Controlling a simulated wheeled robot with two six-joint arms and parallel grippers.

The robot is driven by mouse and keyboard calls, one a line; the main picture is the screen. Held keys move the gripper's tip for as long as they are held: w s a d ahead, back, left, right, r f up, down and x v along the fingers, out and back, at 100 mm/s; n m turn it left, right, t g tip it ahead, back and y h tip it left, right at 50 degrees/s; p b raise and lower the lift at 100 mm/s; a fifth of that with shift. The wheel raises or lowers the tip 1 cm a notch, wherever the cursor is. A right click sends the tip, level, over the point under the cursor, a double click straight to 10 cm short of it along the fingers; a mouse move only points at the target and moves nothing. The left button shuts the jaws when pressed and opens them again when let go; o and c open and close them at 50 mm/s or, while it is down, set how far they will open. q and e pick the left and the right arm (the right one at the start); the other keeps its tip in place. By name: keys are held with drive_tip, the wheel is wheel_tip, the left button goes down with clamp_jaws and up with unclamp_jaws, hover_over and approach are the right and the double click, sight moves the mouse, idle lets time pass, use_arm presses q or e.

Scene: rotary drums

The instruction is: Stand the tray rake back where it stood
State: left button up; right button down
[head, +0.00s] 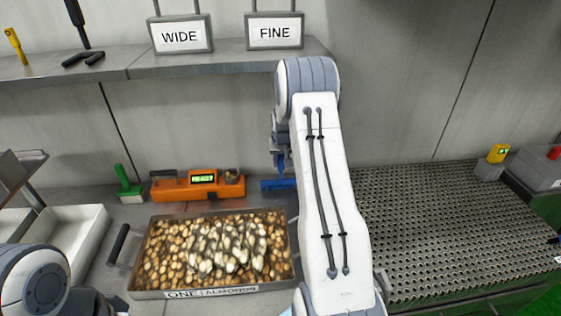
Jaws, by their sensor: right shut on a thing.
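The blue tray rake (278,184) is upright at the back of the counter, just right of the orange READY device. Its wide blue head is low, at or close to the counter top; I cannot tell whether it touches. My right gripper (281,158) is shut on the rake's handle from above, and my right arm hides part of both. My left arm shows only as a rounded link at the lower left; its gripper is not in view.
A tray of almonds (140,294) stands in front of the orange device (170,190). A green-handled brush (124,180) is left of it. A shelf (200,66) with WIDE and FINE signs hangs above. A perforated bed (440,225) lies right.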

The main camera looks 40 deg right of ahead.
drive_tip(key=shift+f, duration=0.15)
drive_tip(key=c, duration=0.6)
unclamp_jaws()
